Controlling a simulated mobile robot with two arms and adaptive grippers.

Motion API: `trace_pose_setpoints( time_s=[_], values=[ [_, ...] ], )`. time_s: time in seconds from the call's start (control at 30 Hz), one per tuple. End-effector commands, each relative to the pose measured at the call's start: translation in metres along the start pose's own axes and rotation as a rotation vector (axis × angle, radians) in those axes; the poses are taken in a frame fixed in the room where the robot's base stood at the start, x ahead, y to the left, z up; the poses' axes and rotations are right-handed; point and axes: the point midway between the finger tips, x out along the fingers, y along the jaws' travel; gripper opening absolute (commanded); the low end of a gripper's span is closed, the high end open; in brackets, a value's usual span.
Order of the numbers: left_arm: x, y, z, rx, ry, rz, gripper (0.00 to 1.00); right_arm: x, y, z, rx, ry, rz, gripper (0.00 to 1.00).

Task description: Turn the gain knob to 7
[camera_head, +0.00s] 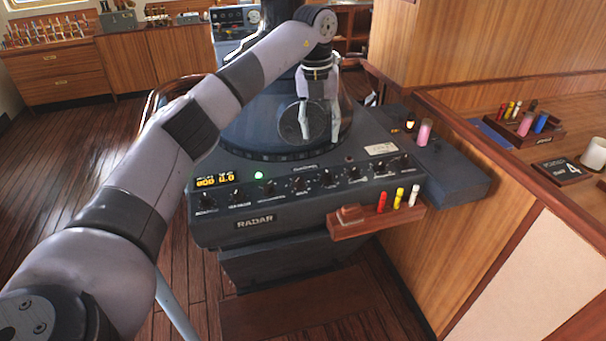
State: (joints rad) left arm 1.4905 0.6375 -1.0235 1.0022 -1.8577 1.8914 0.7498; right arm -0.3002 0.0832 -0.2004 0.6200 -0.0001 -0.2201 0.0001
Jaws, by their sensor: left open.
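A dark radar console (218,236) stands in the middle, with a row of small black knobs along its sloped front panel. One knob (298,184) sits near the middle of the row and another (353,173) further right. The labels are too small to read, so I cannot tell which knob is the gain knob or where it points. An amber display (214,181) and a lit green lamp (258,175) are at the panel's left. My left gripper (320,137) hangs open and empty above the round radar screen, behind the knob row, touching no knob. My right gripper is not in view.
A wooden pen holder (345,221) with red, yellow and white markers juts from the console's front right. A pink cylinder (424,132) stands on the right side ledge. A wooden counter (460,120) borders the right. Floor (110,150) is open at left.

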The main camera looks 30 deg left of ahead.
Motion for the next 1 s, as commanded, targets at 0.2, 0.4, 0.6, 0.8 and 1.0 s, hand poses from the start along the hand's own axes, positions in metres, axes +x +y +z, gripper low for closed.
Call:
trace_pose_setpoints(
  time_s=[0.2,0.4,0.6,0.8,1.0],
  values=[
    [-0.028,0.043,0.002,-0.103,0.005,0.125,0.44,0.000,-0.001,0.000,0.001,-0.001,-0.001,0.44],
    [0.001,0.047,0.001,-0.102,0.009,0.127,0.44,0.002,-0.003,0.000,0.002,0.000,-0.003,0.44],
    [0.040,0.052,0.000,-0.102,0.011,0.127,0.44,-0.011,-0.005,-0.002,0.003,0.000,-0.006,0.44],
    [0.083,0.057,-0.001,-0.101,0.010,0.126,0.44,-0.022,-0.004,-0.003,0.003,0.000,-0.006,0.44],
    [0.119,0.060,-0.001,-0.099,0.008,0.124,0.44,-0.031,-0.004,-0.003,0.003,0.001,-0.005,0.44]
  ],
)
